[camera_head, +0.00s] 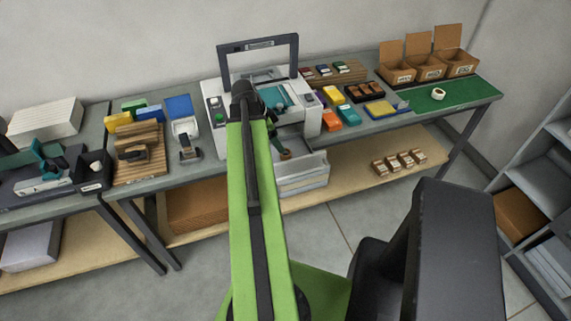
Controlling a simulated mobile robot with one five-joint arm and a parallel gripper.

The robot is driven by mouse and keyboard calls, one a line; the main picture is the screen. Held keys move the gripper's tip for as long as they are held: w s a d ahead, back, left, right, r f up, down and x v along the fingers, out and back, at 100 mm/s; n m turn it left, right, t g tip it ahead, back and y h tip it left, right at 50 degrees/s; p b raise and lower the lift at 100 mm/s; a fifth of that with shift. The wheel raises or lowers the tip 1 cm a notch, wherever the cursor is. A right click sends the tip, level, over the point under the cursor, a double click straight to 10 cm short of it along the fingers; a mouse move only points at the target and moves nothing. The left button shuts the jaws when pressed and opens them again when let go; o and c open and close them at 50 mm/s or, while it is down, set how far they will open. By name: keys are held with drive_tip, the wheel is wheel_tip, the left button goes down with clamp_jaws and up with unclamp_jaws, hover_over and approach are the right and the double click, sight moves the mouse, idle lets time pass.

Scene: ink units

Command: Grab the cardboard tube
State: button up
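A small brown piece (286,154) shows at the open white drawer on the front of the machine; it may be the cardboard tube, but it is too small to be sure. My green arm reaches from the bottom of the view toward the machine and hides part of it. My gripper (279,146) is at the end of the arm, just above the drawer and close to the brown piece. Its fingers are too small and too hidden to tell whether they are open or touch the piece.
The white machine (213,115) has its dark-framed lid raised. The open drawer (303,178) juts out over the lower wooden shelf (345,172). Colored ink boxes (332,96) lie right of the machine. Open cardboard boxes (427,69) and a white roll (438,94) stand farther right.

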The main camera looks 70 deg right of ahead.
drive_tip(key=shift+b+x, duration=0.35)
drive_tip(key=shift+x, duration=0.75)
drive_tip(key=b+x, duration=0.5)
drive_tip(key=shift+s+a+f, duration=0.15)
drive_tip(key=shift+a+f, duration=0.05)
drive_tip(key=shift+r, duration=0.2)
drive_tip(key=c, duration=1.4)
drive_tip(key=shift+p, duration=0.3)
wheel_tip(320, 180, up, 10)
drive_tip(key=p, duration=1)
